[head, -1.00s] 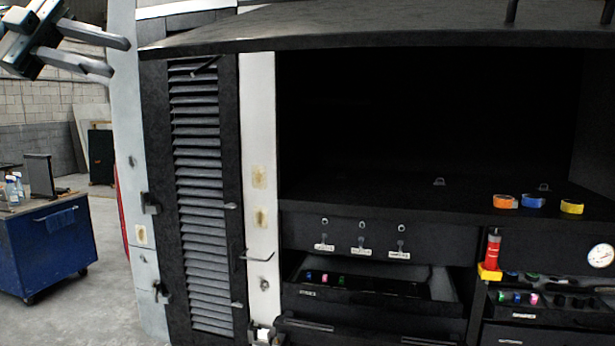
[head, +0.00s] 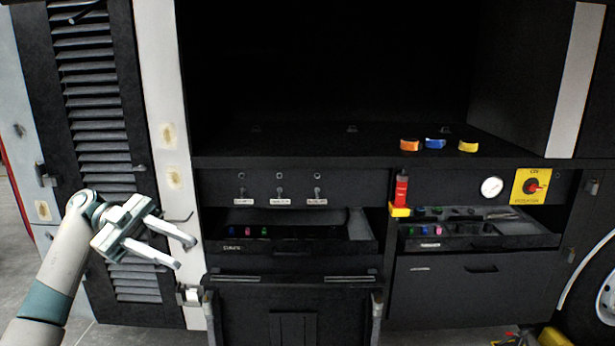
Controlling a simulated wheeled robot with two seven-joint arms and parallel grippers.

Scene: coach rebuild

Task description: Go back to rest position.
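My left gripper (head: 180,250) is in the head view at the lower left, in front of the louvred panel (head: 108,150) and the white post. Its two fingers are spread apart with nothing between them. The grey and teal arm (head: 60,270) rises to it from the bottom left corner. The gripper looks clear of the open left drawer (head: 300,245), to that drawer's left. My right gripper is not in the head view.
Orange (head: 409,144), blue (head: 435,143) and yellow (head: 468,146) rolls lie on the black shelf. A red bottle (head: 401,188) stands in a yellow holder. The right drawer (head: 470,243) is open with small coloured items. A gauge (head: 491,187) and wheel (head: 600,300) are at right.

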